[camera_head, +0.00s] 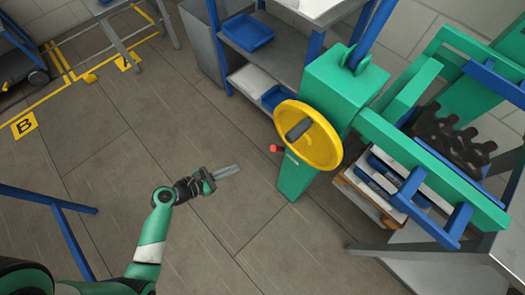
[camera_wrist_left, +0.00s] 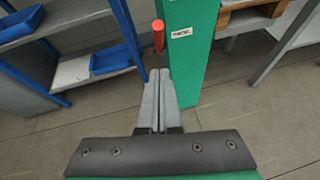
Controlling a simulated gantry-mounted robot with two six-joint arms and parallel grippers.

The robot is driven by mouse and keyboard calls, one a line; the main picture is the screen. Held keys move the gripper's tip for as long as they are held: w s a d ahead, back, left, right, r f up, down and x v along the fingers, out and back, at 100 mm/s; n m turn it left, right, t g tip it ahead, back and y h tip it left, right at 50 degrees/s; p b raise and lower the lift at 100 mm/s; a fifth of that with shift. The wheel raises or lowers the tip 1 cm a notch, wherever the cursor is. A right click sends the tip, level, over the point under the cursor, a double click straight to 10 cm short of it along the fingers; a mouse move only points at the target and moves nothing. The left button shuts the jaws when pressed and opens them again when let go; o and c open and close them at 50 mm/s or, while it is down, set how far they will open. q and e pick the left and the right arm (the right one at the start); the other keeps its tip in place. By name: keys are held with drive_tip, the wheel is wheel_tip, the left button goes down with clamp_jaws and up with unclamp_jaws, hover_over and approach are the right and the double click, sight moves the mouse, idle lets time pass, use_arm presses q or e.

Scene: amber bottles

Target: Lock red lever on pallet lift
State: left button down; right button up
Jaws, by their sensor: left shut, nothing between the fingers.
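The red lever (camera_head: 276,148) is a small red knob on the side of the green pallet lift column (camera_head: 297,176), just below the yellow handwheel (camera_head: 322,150). In the left wrist view the red lever (camera_wrist_left: 158,35) stands upright at the left edge of the green column (camera_wrist_left: 190,60), next to a small white label (camera_wrist_left: 181,33). My left gripper (camera_head: 238,168) is shut and empty, to the left of the lever and apart from it in the head view. In the left wrist view its fingers (camera_wrist_left: 158,75) point toward the column, below the lever. My right gripper is not in view.
A metal shelf with blue trays (camera_head: 248,33) stands behind the lift. Grey tables and a pallet (camera_head: 368,198) are to the right. A blue frame (camera_head: 50,200) is at the left. The floor around my left gripper is clear.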

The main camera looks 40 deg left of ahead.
use_arm(q)
drive_tip(key=b, duration=0.7)
approach(279, 149)
drive_tip(key=x, duration=0.2)
drive_tip(key=shift+w+a+f, duration=0.2)
drive_tip(key=shift+a+f, duration=0.1)
drive_tip(key=shift+a, duration=0.05)
drive_tip(key=shift+r, duration=0.1)
